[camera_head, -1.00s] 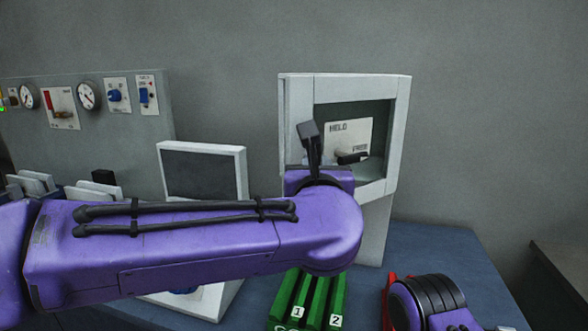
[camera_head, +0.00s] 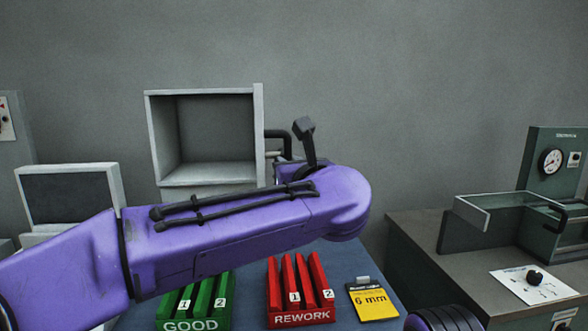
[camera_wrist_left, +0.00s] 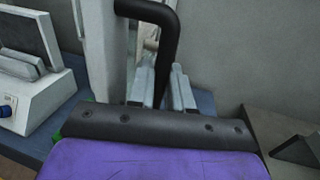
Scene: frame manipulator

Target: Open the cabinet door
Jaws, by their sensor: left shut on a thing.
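The pale grey cabinet (camera_head: 149,140) stands open on the bench in the head view, with an empty-looking grey interior. Its door (camera_head: 258,135) stands out toward me at the right side, seen nearly edge-on. A black bar handle (camera_head: 282,133) sticks out from the door's right face. My left gripper (camera_wrist_left: 163,82) is shut on the handle (camera_wrist_left: 168,40) in the left wrist view; the door's edge (camera_wrist_left: 104,45) is left of it. In the head view my purple left arm crosses below the cabinet and hides much of the gripper. My right gripper is out of view.
A green GOOD rack (camera_head: 195,325) and a red REWORK rack (camera_head: 302,318) stand below the arm, with a yellow 6 mm card (camera_head: 372,302) beside them. A grey screen unit (camera_head: 70,190) is at left. A separate bench (camera_head: 425,225) with equipment is at right.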

